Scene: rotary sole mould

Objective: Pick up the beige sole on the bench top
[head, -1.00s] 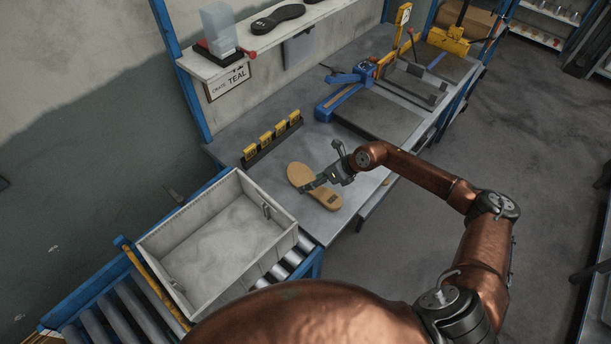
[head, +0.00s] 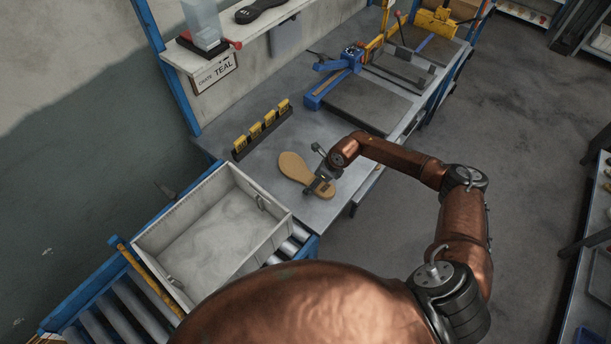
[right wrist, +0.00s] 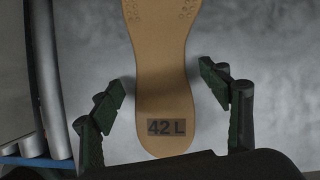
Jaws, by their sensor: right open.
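The beige sole (head: 291,165) lies flat on the grey bench top (head: 262,180). In the right wrist view the sole (right wrist: 160,75) runs up and down, with a dark "42 L" label at its near end. My right gripper (head: 316,187) is over that labelled end in the head view, hiding part of it. In the right wrist view my right gripper (right wrist: 166,90) is open, with one finger on each side of the sole. A gap shows between each finger and the sole's edges. My left gripper is not in view.
A grey crate (head: 160,243) stands on rollers (head: 125,305) left of the bench. A dark rack with yellow tags (head: 262,134) is behind the sole. A blue-framed device (head: 335,82) stands farther along the bench.

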